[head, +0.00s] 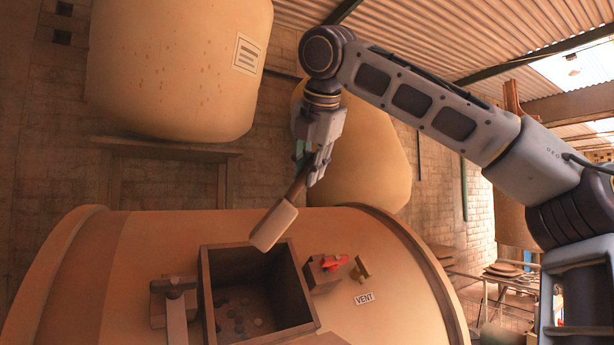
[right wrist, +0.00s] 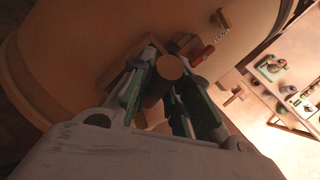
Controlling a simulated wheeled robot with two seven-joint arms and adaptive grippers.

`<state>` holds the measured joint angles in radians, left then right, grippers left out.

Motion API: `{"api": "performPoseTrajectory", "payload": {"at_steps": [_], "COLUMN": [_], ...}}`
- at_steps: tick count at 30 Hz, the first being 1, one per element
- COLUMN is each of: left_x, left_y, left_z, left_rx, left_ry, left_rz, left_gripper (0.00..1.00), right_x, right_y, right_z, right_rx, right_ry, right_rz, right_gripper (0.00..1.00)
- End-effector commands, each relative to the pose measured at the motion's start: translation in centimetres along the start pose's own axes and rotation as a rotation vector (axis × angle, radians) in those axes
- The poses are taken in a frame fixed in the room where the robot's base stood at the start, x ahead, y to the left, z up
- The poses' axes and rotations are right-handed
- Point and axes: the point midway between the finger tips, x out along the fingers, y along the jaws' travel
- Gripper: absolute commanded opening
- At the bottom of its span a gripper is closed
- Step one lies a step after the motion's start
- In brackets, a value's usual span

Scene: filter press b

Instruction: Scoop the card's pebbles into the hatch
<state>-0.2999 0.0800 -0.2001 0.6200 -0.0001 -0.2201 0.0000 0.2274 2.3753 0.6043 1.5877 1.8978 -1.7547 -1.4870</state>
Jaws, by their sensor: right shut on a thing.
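My right gripper (head: 309,172) hangs above the tank and is shut on the dark handle of a scoop (head: 273,226). The tan scoop head slants down to the left, over the back edge of the square hatch (head: 304,290). Several dark, round pebbles (head: 238,308) lie inside the hatch. In the right wrist view the handle's round brown end (right wrist: 171,67) sits between the fingers. A pale surface at the right of that view bears several small round things (right wrist: 281,88); I cannot tell whether it is the card. My left gripper is out of view.
A red-handled valve (head: 330,262) and a VENT label (head: 364,298) are right of the hatch. A metal bracket (head: 175,300) stands at its left. Large tan vessels (head: 175,70) stand behind. A cluttered table (head: 505,275) is at the far right.

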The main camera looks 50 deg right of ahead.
Motion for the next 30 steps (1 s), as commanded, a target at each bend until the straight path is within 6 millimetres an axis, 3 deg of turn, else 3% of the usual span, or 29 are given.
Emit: {"api": "performPoseTrajectory", "payload": {"at_steps": [13,30], "left_x": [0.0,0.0], "left_y": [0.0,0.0], "left_z": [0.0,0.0], "left_rx": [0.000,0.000], "left_ry": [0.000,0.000], "left_rz": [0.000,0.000], "left_gripper": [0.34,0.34], "right_x": [-2.5,-2.7], "right_y": [-0.1,-0.1], "right_z": [0.6,0.7], "right_rx": [0.002,0.001], "right_ry": [-0.001,-0.001], "right_rz": [0.001,0.001], "right_gripper": [0.00,0.00]}}
